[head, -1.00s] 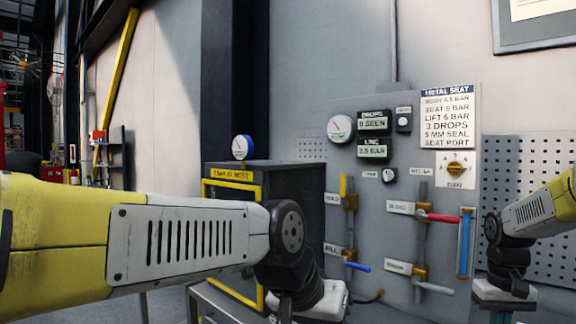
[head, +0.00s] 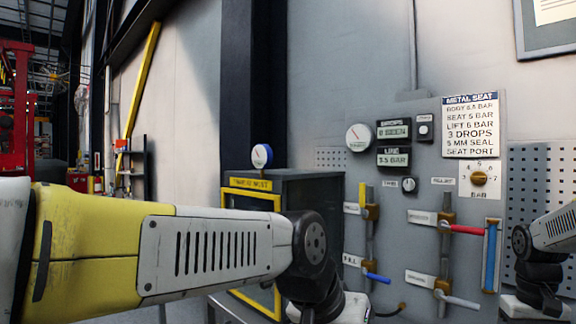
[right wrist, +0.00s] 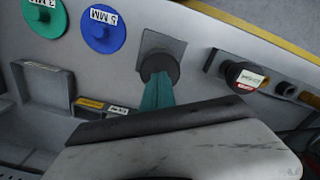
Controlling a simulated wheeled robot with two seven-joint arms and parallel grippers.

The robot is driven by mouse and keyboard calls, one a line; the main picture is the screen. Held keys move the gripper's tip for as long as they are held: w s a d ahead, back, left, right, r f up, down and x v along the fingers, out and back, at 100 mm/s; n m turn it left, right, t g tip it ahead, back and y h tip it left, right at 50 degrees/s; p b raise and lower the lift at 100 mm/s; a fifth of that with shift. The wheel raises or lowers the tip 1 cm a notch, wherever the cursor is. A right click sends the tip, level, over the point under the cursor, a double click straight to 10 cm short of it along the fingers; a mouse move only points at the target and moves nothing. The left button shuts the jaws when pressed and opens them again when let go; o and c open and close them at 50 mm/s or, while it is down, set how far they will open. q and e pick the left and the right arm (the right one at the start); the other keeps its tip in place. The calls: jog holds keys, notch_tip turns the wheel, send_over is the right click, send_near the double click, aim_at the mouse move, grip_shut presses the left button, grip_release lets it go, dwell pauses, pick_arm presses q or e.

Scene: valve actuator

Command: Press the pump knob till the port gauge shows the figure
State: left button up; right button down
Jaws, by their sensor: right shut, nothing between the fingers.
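In the right wrist view a dark round knob (right wrist: 156,63) stands on a grey square plate; I take it for the pump knob, though no label shows on it. My right gripper (right wrist: 161,82) is shut and empty, its teal fingers end-on to this knob and seemingly touching it. In the head view a white round gauge (head: 358,137) is on the wall panel and a blue-rimmed gauge (head: 262,155) stands on the dark cabinet. Which is the port gauge I cannot tell; their figures are too small. My left gripper is out of the head view, below its lower edge.
The line display (head: 394,158) seems to read 3.5 BAR. A notice (head: 470,125) hangs above an orange BAR selector (head: 479,178). Red (head: 467,229) and blue (head: 376,278) levers stick out below.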

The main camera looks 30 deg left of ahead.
jog(key=shift+f, duration=1.6)
jog(key=shift+r, duration=1.7)
jog(key=shift+r, duration=2.5)
